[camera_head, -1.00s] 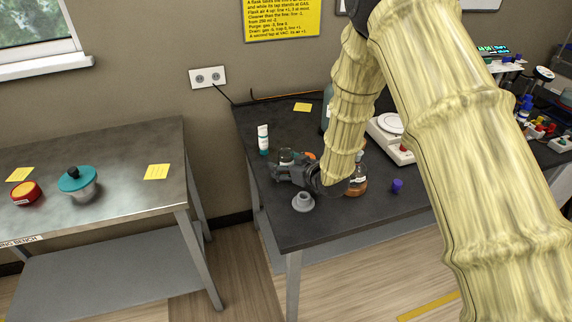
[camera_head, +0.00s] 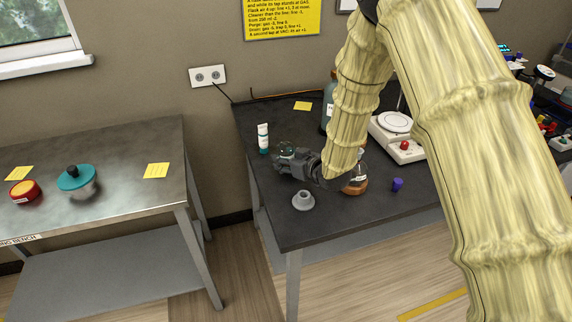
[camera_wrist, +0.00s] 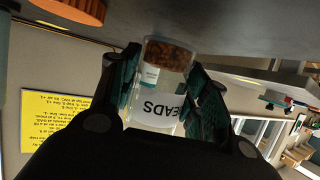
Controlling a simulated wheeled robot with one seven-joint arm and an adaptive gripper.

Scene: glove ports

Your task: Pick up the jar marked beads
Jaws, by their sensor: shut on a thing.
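The jar marked beads (camera_wrist: 160,85) shows upside down in the wrist view. In the head view the jar is mostly hidden by my gripper. I cannot tell whether its base touches the bench.
On the dark bench (camera_head: 290,225) stand a white tube (camera_head: 263,138), a grey cone-shaped piece (camera_head: 303,201), an amber bottle (camera_head: 356,183), a purple item (camera_head: 397,184) and a white balance-like device (camera_head: 400,140). An orange ribbed lid (camera_wrist: 75,9) is close in the wrist view.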

